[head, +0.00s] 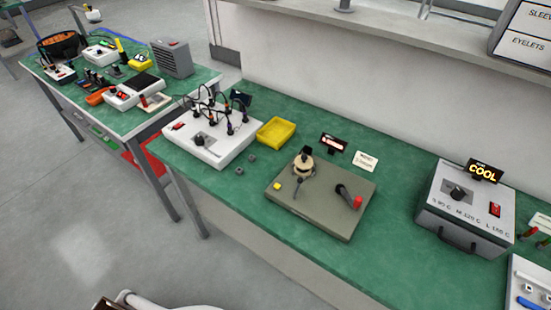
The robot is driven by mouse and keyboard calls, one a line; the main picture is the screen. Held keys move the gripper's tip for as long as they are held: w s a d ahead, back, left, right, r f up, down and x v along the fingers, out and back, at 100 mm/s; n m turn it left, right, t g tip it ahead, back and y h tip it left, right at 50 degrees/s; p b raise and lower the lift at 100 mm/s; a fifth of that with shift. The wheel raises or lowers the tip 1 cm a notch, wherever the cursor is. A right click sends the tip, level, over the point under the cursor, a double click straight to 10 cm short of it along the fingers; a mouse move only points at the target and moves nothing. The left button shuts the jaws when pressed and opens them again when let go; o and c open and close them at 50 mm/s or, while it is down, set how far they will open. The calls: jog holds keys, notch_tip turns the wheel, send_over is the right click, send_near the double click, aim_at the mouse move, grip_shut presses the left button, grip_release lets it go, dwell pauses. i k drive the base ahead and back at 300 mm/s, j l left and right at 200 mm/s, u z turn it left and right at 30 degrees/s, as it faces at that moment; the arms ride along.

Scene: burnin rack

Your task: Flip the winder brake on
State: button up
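The winder (325,222) is a flat olive-grey base on the green bench, right of the picture's middle in the head view. A pale spool with a black top (303,165) stands on its back part. A thin grey lever (298,188) sits in front of the spool. A black handle with a red end (349,197) lies on the right part. A small yellow block (278,186) is at the left. I cannot tell which part is the brake or how it is set. My gripper's fingers do not show; only parts of my body appear at the bottom edge.
Behind the winder are a small dark display (333,144) and a white card (366,161). A yellow tray (276,131) and a white box with wired posts (207,147) stand left. A grey box with a knob (465,208) stands right. Clear floor lies in front.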

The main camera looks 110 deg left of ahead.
aim_at(300, 180)
jog(key=u, duration=2.3)
jog(key=k+l+z, duration=0.3)
jog(key=k+l, duration=0.2)
